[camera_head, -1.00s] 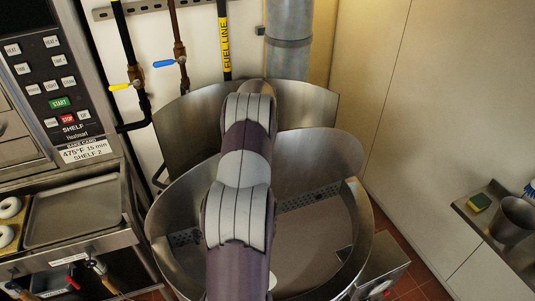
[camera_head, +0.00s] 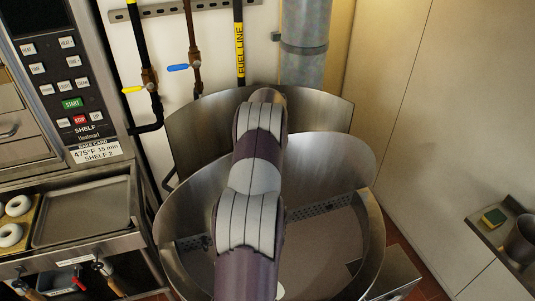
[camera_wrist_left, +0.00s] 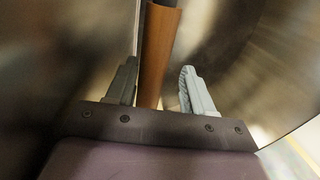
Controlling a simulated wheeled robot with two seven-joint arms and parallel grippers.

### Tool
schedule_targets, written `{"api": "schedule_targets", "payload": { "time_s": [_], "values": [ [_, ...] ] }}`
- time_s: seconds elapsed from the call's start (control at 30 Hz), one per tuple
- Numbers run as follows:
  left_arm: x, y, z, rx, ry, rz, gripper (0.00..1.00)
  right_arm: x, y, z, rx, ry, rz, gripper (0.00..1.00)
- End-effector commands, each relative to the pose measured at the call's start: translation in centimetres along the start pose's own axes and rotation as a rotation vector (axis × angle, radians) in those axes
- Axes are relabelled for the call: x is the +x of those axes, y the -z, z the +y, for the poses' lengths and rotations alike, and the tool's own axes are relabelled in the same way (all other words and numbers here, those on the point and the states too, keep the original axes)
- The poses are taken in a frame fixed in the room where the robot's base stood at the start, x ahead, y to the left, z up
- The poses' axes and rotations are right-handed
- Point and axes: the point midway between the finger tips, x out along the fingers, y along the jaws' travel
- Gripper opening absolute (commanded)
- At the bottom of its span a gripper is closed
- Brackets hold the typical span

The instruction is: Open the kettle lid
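The large steel kettle (camera_head: 176,226) stands in the middle of the head view, with a perforated strip across its inside. A curved steel panel (camera_head: 347,158) rises at its rear right. Another curved steel panel (camera_head: 330,108), perhaps the raised lid, stands upright behind it. One of my arms crosses over the kettle, and its far end is by the rear panel; its gripper is hidden there. In the left wrist view my left gripper (camera_wrist_left: 158,90) is open, between blurred curved steel surfaces. A brown upright strip (camera_wrist_left: 160,45) shows between its fingers; I cannot tell whether it is within reach. My right gripper is not in view.
An oven panel (camera_head: 66,80) and a counter with a tray (camera_head: 85,212) and bagels (camera_head: 12,235) stand at the left. Pipes (camera_head: 241,45) run down the wall behind the kettle. A shelf with a sponge (camera_head: 494,217) and a metal pot (camera_head: 521,240) is at the right.

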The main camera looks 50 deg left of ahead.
Motion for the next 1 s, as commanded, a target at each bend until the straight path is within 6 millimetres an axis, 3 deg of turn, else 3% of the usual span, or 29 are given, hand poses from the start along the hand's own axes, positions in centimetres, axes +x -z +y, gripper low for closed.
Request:
{"api": "schedule_targets", "payload": {
  "time_s": [0.23, 0.33, 0.4, 0.43, 0.6, 1.0],
  "values": [
    [-0.2, 0.1, 0.0, 0.0, 0.001, 0.001, 0.52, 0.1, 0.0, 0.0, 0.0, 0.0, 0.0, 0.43],
    [-1.1, 0.1, 0.0, 0.0, 0.004, 0.003, 0.52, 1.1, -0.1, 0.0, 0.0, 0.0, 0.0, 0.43],
    [-2.4, 0.1, 0.1, 0.0, 0.007, 0.004, 0.52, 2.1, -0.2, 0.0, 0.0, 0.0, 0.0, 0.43],
    [-3.9, 0.1, 0.0, 0.0, 0.006, 0.003, 0.52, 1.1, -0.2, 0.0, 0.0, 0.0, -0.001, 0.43],
    [-7.3, 0.1, 0.0, 0.0, 0.003, 0.001, 0.52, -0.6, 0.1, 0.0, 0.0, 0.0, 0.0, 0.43],
    [-7.8, 0.1, 0.2, 0.0, 0.003, 0.001, 0.52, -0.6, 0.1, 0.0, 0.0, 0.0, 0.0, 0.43]
  ]
}}
